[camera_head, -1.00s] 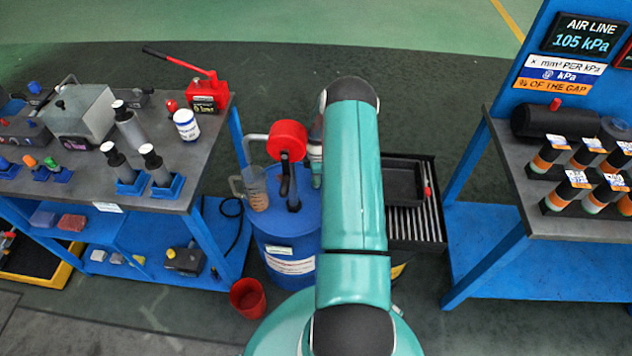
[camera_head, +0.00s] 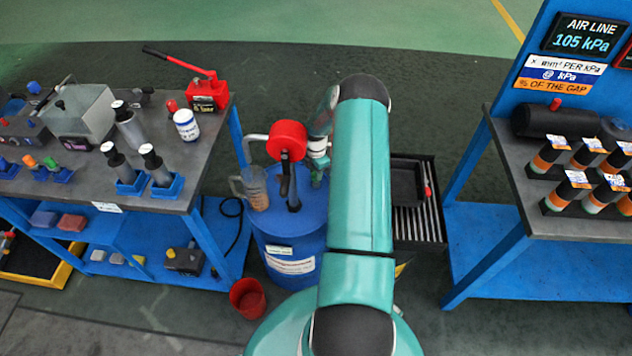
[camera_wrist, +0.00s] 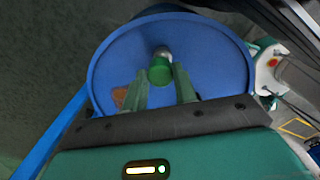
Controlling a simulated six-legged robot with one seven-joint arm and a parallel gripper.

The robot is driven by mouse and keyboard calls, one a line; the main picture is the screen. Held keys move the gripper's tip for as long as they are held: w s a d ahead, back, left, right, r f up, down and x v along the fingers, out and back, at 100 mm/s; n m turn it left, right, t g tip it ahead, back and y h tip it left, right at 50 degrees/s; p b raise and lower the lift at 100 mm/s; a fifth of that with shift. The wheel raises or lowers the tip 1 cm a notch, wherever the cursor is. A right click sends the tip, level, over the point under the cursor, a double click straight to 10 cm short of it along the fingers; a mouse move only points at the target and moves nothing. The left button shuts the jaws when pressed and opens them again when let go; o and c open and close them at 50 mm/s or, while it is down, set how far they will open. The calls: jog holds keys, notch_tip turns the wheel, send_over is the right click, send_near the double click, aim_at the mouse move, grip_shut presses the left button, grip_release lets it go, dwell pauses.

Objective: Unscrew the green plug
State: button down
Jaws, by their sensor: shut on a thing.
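The green plug (camera_wrist: 160,72) shows in the wrist view near the middle of the blue drum's round top (camera_wrist: 115,60). My gripper (camera_wrist: 161,80) has its two green fingers on either side of the plug and is shut on it. A small grey round part (camera_wrist: 163,53) shows just beyond the plug. In the head view, the blue drum (camera_head: 278,240) stands in the middle and my gripper (camera_head: 318,178) points down at the right side of its top. My arm hides part of the drum, and the plug cannot be made out there.
A red-headed pump (camera_head: 287,140) and a jug (camera_head: 256,188) stand on the drum, close left of my gripper. A bench (camera_head: 215,150) with tools is at left, a rack (camera_head: 490,150) with cylinders at right, a black tray (camera_head: 407,182) behind my arm.

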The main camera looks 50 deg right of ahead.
jog(key=shift+s+r, duration=0.1)
jog(key=shift+r, duration=1.1)
